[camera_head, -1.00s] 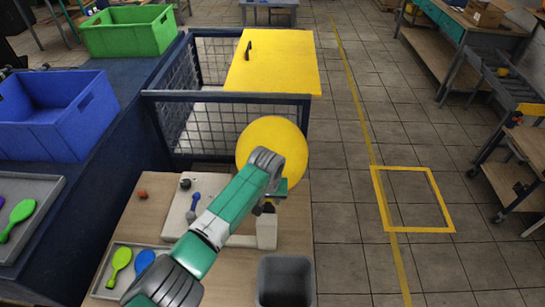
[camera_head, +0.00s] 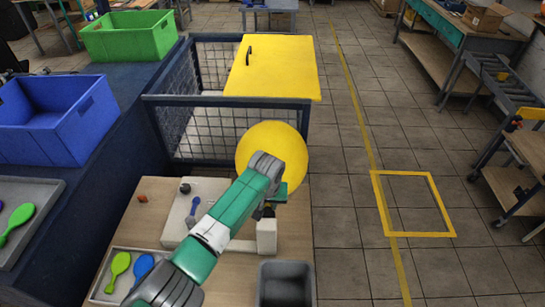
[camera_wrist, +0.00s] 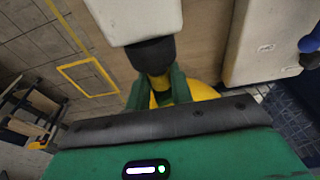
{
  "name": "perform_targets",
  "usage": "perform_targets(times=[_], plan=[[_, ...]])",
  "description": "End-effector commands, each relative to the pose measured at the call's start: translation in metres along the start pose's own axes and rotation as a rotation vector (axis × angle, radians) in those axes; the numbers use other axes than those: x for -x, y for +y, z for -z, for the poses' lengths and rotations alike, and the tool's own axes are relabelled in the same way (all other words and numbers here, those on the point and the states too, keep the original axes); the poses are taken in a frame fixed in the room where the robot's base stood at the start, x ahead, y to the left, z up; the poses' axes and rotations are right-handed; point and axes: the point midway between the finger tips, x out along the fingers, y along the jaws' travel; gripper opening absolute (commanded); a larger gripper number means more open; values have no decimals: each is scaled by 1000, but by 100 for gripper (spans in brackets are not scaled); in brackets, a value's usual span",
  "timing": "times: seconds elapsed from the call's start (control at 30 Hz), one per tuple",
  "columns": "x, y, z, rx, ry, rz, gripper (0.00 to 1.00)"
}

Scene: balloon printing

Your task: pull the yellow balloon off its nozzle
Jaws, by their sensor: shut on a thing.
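The yellow balloon (camera_head: 272,137) is large, round and inflated. In the head view it stands above the white nozzle stand (camera_head: 267,236), partly hidden behind my arm. My gripper (camera_wrist: 158,92) is shut on the balloon's neck in the wrist view, its green fingers on either side of the yellow. The black nozzle (camera_wrist: 151,54) sits right against the fingers, and the neck appears to be still on it. Most of the balloon is hidden behind the gripper body in the wrist view.
A grey bin (camera_head: 285,264) stands at the table's front right. A tray (camera_head: 108,286) with green and blue flat balloons lies at the front left. A blue balloon (camera_head: 193,209) lies on the white machine base. A mesh cage (camera_head: 230,101) with a yellow top stands behind.

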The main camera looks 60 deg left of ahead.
Motion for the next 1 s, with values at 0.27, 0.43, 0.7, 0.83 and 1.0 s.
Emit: perform_targets(times=[0.27,0.43,0.7,0.83,1.0], plan=[[-4,0,4,1,1,1,4],[-5,0,10,0,1,0,4],[11,0,15,0,1,0,4],[28,0,18,0,1,0,4],[47,0,22,1,0,-1,4]])
